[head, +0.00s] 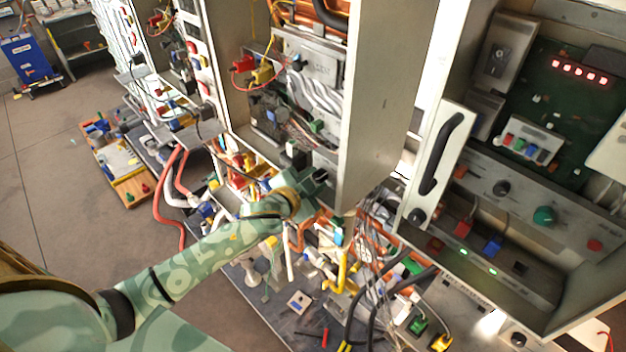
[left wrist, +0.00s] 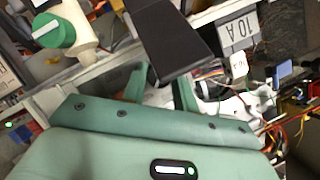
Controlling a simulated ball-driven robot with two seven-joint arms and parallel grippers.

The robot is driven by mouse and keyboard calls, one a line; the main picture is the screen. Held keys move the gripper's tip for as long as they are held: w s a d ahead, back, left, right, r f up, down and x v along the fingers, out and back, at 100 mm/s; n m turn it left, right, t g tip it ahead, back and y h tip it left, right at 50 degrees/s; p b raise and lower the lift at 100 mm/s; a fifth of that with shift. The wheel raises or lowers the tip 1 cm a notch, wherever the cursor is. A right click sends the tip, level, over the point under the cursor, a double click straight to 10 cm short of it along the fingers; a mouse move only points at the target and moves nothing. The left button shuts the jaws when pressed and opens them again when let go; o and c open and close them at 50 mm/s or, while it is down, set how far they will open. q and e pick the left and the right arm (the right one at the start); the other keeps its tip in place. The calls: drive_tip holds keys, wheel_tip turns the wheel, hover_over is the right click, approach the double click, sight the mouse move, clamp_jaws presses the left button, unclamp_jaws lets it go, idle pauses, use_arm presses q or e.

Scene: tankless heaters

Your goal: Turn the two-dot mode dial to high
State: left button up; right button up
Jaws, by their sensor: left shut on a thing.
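My left gripper (head: 312,192) reaches in from the left, at the lower edge of the open middle cabinet. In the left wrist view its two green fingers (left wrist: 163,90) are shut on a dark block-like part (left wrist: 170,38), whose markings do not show. A green knob with a white pointer (left wrist: 52,32) on a cream base is up and left of the fingers, apart from them. On the right-hand panel are a black dial (head: 501,188) and a green dial (head: 544,215); no two-dot mark can be made out on either. My right gripper is not in view.
The middle cabinet's grey side panel (head: 388,95) stands just right of my gripper. A white door with a black handle (head: 441,153) is farther right. Loose cables, hoses and coloured parts crowd the bench below. A red hose (head: 165,205) loops left.

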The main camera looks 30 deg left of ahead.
use_arm(q)
drive_tip(key=o, duration=1)
drive_tip(key=b+v, duration=0.2)
drive_tip(key=v, duration=1.4)
drive_tip(key=shift+s+r, duration=0.1)
drive_tip(key=shift+s, duration=0.05)
